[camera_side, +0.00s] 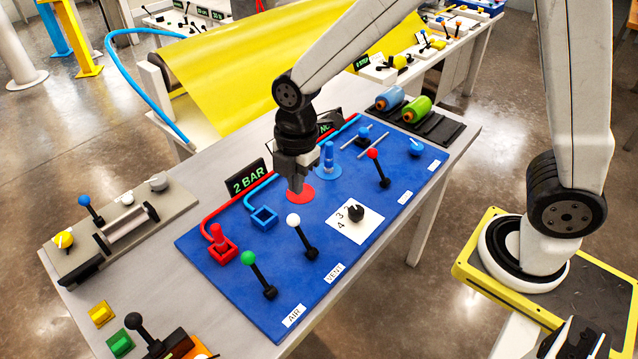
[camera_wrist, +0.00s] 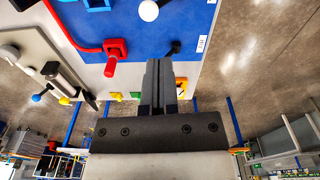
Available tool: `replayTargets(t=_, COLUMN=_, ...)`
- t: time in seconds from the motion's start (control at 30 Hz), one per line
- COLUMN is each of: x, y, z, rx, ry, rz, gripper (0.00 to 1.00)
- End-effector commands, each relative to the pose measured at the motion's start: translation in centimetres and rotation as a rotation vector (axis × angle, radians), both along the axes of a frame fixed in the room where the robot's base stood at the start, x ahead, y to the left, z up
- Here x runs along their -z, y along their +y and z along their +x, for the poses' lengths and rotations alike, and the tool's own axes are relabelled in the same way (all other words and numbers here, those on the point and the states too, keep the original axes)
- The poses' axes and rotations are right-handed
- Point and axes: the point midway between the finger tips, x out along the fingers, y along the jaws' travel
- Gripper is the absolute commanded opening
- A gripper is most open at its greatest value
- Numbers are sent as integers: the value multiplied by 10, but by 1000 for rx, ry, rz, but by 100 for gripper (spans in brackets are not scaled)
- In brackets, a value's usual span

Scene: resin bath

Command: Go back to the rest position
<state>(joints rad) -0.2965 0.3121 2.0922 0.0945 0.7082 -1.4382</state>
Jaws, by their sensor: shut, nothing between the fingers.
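My gripper (camera_side: 297,187) hangs over the blue panel (camera_side: 345,255) on the table, pointing down. Its fingertips are just above or at the red disc (camera_side: 301,194); I cannot tell whether they touch. In the wrist view my gripper (camera_wrist: 160,64) shows its two fingers pressed together with nothing between them. No rest marker shows in either view.
Near my gripper stand a blue fitting (camera_side: 328,160), a white-knobbed lever (camera_side: 294,221), a red-knobbed lever (camera_side: 373,155) and the "2 BAR" sign (camera_side: 248,179). A red fitting (camera_side: 221,241) and a green-knobbed lever (camera_side: 249,259) stand at left. The space above the panel's right part is free.

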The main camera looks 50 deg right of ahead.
Motion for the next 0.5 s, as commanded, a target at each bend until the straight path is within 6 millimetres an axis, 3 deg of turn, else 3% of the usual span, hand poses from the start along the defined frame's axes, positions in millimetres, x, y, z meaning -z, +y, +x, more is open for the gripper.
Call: replayTargets(t=0.5, x=2, y=-72, z=-35, rx=860, ry=-63, rz=37, gripper=0)
